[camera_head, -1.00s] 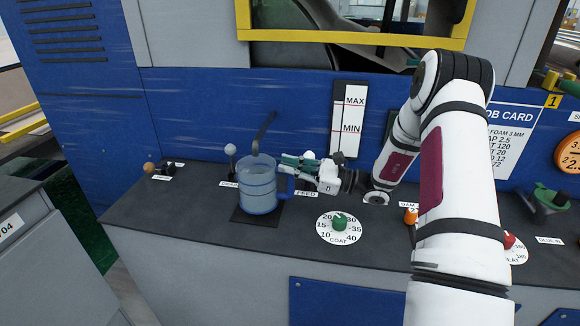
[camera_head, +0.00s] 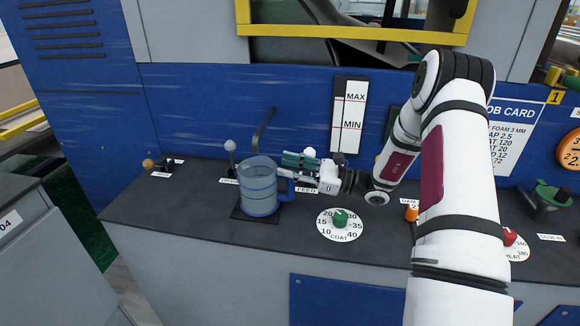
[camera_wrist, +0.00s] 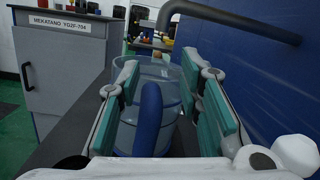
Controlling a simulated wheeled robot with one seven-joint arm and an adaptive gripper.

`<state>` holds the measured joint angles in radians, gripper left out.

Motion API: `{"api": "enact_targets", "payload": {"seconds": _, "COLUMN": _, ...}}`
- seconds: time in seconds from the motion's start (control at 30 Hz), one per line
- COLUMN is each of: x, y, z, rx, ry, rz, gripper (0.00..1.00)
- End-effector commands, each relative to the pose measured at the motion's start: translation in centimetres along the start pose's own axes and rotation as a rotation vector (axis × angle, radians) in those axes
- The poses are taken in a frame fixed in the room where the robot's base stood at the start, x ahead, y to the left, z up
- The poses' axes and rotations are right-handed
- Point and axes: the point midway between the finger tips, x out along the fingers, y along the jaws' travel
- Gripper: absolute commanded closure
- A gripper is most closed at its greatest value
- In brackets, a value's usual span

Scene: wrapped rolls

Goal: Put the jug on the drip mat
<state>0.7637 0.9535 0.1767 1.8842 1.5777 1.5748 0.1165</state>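The clear blue jug (camera_head: 259,187) stands upright on the dark square drip mat (camera_head: 238,213), whose front and side edges show around its base. Its blue handle points right, toward my gripper (camera_head: 287,170). In the wrist view the jug's handle (camera_wrist: 150,118) stands between the two teal finger pads of my gripper (camera_wrist: 163,105), with a gap on each side. The fingers are open and the jug body lies just ahead of them. The contact under the jug's base is hidden.
A dark bent spout (camera_head: 263,130) rises behind the jug from above its rim. A grey-knobbed lever (camera_head: 231,148) stands behind left. The COAT dial (camera_head: 340,219) is at the front right of the jug.

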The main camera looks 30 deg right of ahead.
Motion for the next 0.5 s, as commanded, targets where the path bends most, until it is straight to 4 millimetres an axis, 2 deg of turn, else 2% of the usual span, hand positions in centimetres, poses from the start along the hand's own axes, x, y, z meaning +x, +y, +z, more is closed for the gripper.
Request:
{"api": "enact_targets", "payload": {"seconds": 0.23, "x": 0.0, "y": 0.0, "z": 0.2, "rx": 0.0, "ry": 0.0, "rz": 0.0, "gripper": 0.67}}
{"api": "enact_targets", "payload": {"seconds": 0.37, "x": 0.1, "y": -0.2, "z": 1.4, "rx": -0.001, "ry": 0.0, "rz": 0.0, "gripper": 0.67}}
{"api": "enact_targets", "payload": {"seconds": 0.5, "x": -2.4, "y": -0.4, "z": 1.0, "rx": 0.001, "ry": 0.002, "rz": -0.006, "gripper": 0.67}}
